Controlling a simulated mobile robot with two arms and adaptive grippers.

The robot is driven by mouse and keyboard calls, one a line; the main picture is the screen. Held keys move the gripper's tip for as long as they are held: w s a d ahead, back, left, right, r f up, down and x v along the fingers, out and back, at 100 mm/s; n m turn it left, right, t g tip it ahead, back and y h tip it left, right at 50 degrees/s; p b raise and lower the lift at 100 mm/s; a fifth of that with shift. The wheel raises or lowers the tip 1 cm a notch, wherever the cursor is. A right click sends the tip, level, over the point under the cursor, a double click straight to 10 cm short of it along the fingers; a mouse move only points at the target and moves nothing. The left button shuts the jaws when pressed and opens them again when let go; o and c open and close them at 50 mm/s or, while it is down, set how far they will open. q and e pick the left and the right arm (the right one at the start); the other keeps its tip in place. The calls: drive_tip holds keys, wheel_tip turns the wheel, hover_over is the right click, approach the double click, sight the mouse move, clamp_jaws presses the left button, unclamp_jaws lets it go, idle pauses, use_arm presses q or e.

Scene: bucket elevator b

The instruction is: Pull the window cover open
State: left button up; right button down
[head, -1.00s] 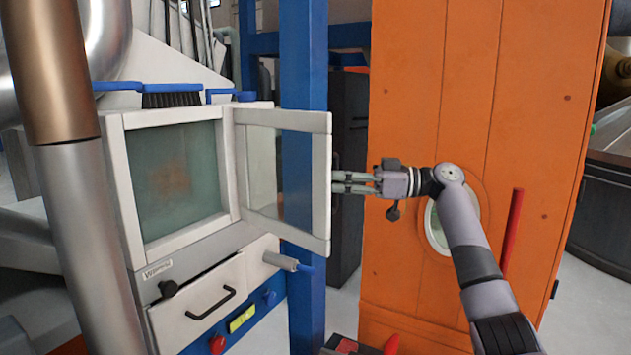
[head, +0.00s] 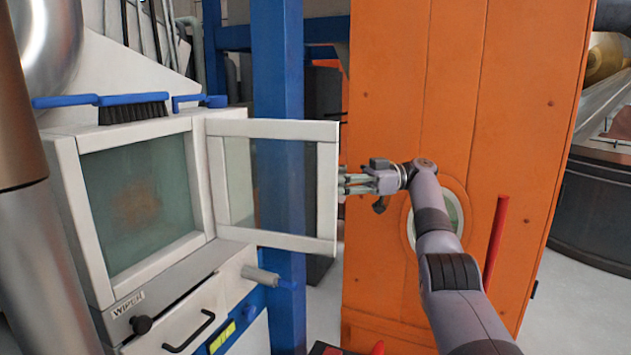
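The window cover (head: 325,190) is a white-framed glass panel hinged on the right side of the white cabinet's window (head: 140,200). It stands swung out to the right, well away from the window opening. My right gripper (head: 345,183) comes in from the right, with its fingertips at the cover's outer edge. The fingertips are small and partly hidden by the frame, so I cannot tell whether they grip it or only touch it. My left gripper is not in view.
An orange panel (head: 385,80) with a round window stands behind my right arm. A blue post (head: 277,60) rises behind the cover. A blue brush (head: 130,105) lies on the cabinet, and a grey handle (head: 262,275) sticks out below the cover. A red bar (head: 496,243) stands at the right.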

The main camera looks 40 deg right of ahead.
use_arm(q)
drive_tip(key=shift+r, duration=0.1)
use_arm(e)
drive_tip(key=shift+w+d, duration=0.1)
idle(0.4)
drive_tip(key=c, duration=1.7)
unclamp_jaws()
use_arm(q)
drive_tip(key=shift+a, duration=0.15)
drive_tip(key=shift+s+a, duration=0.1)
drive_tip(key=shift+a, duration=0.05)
